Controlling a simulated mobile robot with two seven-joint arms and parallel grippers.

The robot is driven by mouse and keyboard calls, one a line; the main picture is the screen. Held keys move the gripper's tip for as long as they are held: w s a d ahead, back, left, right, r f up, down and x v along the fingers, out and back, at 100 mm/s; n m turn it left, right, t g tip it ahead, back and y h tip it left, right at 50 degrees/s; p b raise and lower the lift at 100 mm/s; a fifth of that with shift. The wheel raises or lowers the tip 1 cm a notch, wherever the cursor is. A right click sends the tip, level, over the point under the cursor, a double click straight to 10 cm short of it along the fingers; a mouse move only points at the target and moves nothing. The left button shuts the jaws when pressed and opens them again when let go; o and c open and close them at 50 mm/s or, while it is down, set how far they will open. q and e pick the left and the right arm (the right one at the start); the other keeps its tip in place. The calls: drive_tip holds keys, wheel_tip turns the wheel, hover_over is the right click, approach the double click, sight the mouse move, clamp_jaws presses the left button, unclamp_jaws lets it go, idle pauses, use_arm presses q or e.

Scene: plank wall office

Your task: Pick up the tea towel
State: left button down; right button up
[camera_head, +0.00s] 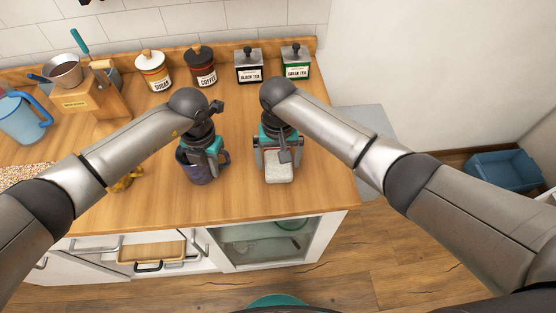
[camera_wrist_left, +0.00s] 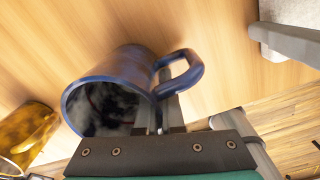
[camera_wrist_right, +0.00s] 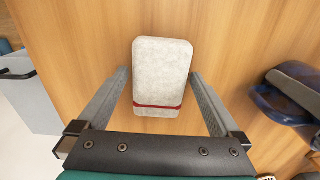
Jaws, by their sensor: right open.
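The tea towel (camera_head: 279,167) is a white folded pad on the wooden counter. In the right wrist view the tea towel (camera_wrist_right: 161,70) lies flat with a dark red stripe across its near end. My right gripper (camera_head: 278,153) is open above it, with its fingers apart on either side of the towel's near end, not gripping it. My left gripper (camera_head: 205,163) is at the blue mug (camera_head: 196,172). In the left wrist view its fingers are close together at the rim of the mug (camera_wrist_left: 112,82), beside the handle, and appear closed on the mug.
Sugar (camera_head: 154,71), coffee (camera_head: 202,67), black tea (camera_head: 248,66) and green tea (camera_head: 295,62) containers stand along the back. A wooden utensil block (camera_head: 92,98) and a blue jug (camera_head: 21,120) are at left. An amber mug (camera_wrist_left: 27,135) stands near the blue one.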

sight(278, 162)
drive_tip(key=shift+c, duration=0.4)
drive_tip(key=c, duration=1)
drive_tip(key=shift+c, duration=0.2)
drive_tip(key=shift+r, duration=0.15)
wheel_tip(278, 162, up, 10)
drive_tip(key=o, duration=0.8)
drive_tip(key=shift+c, duration=0.2)
drive_tip(key=c, duration=0.6)
